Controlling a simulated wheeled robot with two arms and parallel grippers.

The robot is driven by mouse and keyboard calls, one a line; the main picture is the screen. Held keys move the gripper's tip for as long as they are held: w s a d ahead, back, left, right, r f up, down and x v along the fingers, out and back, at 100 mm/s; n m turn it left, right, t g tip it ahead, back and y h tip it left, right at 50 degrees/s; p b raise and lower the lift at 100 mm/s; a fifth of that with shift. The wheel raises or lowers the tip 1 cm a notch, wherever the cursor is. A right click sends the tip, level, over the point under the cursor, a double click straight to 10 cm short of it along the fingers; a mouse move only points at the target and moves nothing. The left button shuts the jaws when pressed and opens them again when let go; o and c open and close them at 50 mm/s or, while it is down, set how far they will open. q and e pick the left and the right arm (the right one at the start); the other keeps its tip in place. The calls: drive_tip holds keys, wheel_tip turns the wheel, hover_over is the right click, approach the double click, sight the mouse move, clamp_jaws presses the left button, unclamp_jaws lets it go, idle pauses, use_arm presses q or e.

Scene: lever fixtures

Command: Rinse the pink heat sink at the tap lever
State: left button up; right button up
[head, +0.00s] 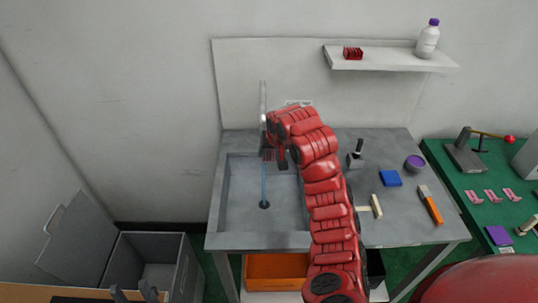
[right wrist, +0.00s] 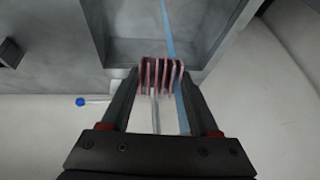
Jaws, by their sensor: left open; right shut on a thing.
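The pink heat sink (head: 269,155), a block of thin upright fins, is held over the sink basin (head: 235,205) below the tap (head: 263,105). My right gripper (head: 281,158) is shut on it; the right wrist view shows the heat sink (right wrist: 160,75) between the fingertips (right wrist: 160,78). A blue water stream (head: 264,185) runs to the drain and crosses at the heat sink's fins; exact contact is unclear. A blue-tipped rod (right wrist: 80,101), possibly the tap lever, shows by the wall in the right wrist view; my arm hides that area in the head view. My left gripper (head: 135,293) is open and empty at the bottom left.
The counter holds a black-handled fixture (head: 357,152), blue block (head: 391,178), purple-topped bowl (head: 414,163) and orange-handled tool (head: 431,205). A shelf (head: 385,63) bears a red finned block (head: 352,53) and a bottle (head: 427,40). A grey open bin (head: 185,270) stands left of the sink.

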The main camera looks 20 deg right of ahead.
drive_tip(key=shift+w+d, duration=0.1)
drive_tip(key=shift+d, duration=0.35)
drive_tip(key=shift+a, duration=0.15)
drive_tip(key=shift+a+b, duration=0.35)
drive_tip(key=shift+a, duration=0.1)
drive_tip(key=shift+d, duration=0.15)
drive_tip(key=shift+d, duration=0.45)
